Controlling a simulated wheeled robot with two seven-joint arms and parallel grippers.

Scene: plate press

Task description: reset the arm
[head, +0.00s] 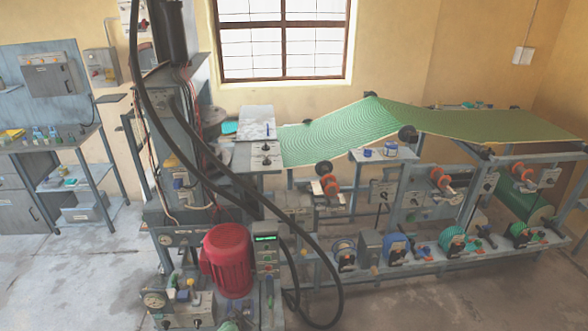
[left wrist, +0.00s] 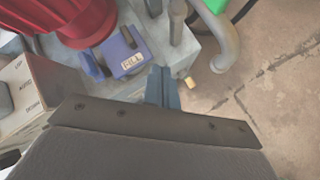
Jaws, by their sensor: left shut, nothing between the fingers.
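My left gripper (left wrist: 163,88) shows in the left wrist view as a narrow blue-grey pair of fingers beyond the dark wrist plate. The fingers are together and hold nothing. They are close to a blue block labelled FILL (left wrist: 130,60), which lies to their upper left; whether they touch it I cannot tell. In the head view I cannot clearly make out the left arm or gripper among the machine parts. My right gripper is in neither view.
A red motor (head: 228,260) stands on the press, with a lit control box (head: 266,250) beside it. A thick black hose (head: 185,150) loops down in front. The green sheet (head: 345,130) runs right over rollers. Concrete floor (head: 75,280) is clear at left.

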